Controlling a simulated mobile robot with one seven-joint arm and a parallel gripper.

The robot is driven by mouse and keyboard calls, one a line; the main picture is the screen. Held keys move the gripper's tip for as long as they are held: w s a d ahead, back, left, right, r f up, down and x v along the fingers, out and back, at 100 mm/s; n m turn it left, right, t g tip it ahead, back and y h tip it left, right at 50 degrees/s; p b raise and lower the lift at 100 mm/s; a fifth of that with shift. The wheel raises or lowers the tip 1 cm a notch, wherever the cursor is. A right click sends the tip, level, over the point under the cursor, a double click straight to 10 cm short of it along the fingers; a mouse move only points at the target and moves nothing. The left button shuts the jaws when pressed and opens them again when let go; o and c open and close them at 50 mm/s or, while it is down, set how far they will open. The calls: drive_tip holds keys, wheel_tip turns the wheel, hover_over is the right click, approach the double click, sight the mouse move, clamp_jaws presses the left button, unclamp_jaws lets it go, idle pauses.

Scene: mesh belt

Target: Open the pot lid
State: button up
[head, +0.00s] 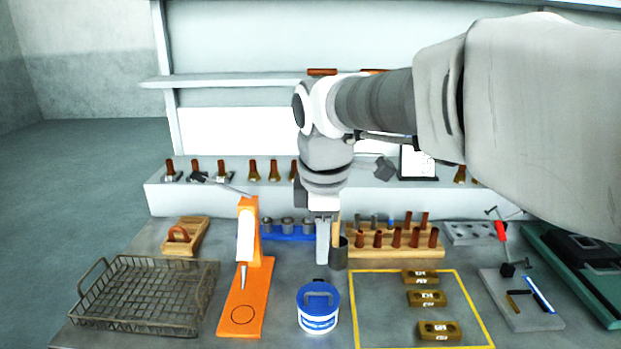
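A white pot (319,325) with a blue lid (318,297) stands upright on the grey table at the front middle. The lid sits on the pot, with a raised blue handle across its top and a small dark knob at its back edge. My gripper (322,262) points down just above and behind the lid in the head view, apparently apart from it. Its fingers are seen nearly edge-on, so the gap between them is not clear. No object shows in the fingers.
An orange stand (246,285) is left of the pot, and a wire basket (145,312) lies further left. A dark cup (339,255) is close behind my gripper. A peg rack (392,244) stands behind.

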sight(320, 293)
drive_tip(key=w+f, duration=0.1)
drive_tip(key=f, duration=0.3)
drive_tip(key=f+b, duration=0.1)
drive_tip(key=f, duration=0.3)
drive_tip(key=w+f+b, duration=0.1)
drive_tip(key=f, duration=0.3)
drive_tip(key=shift+w+f, duration=0.3)
drive_tip(key=shift+f, duration=0.1)
clamp_jaws()
idle(0.7)
